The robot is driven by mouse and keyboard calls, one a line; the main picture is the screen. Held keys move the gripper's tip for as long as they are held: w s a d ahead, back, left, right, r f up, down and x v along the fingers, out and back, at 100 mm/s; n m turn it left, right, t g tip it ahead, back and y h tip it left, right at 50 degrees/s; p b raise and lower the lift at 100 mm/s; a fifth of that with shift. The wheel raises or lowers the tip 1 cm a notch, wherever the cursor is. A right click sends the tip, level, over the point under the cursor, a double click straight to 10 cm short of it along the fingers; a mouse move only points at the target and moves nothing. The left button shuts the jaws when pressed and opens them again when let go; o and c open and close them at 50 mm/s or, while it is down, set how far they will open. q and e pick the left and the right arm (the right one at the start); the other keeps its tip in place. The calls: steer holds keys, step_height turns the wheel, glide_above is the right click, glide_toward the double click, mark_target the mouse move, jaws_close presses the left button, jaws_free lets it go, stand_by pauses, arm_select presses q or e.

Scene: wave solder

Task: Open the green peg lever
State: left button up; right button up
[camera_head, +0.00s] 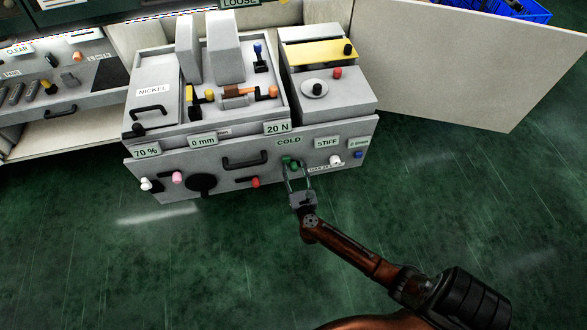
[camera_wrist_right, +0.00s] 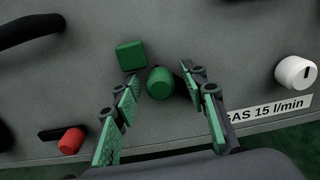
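The green peg lever's round knob (camera_wrist_right: 160,83) sticks out from the grey front panel in the right wrist view. A green square piece (camera_wrist_right: 130,56) sits on the panel just up and left of it. In the head view the green knob (camera_head: 294,164) is under the COLD label. My right gripper (camera_head: 297,172) is open in front of the panel. In the wrist view its two green-padded fingers (camera_wrist_right: 161,76) stand on either side of the knob, with gaps to it visible. Whether the fingertips touch the panel cannot be told. My left gripper is not in view.
A red knob (camera_wrist_right: 71,140) lies left of the fingers, and a white knob (camera_wrist_right: 294,72) right of them. A black handle (camera_head: 245,161) and a blue knob (camera_head: 358,155) are on the same panel. The green floor (camera_head: 210,260) in front is clear.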

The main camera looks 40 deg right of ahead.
steer(key=shift+c, duration=0.7)
steer(key=shift+r, duration=0.1)
jaws_close()
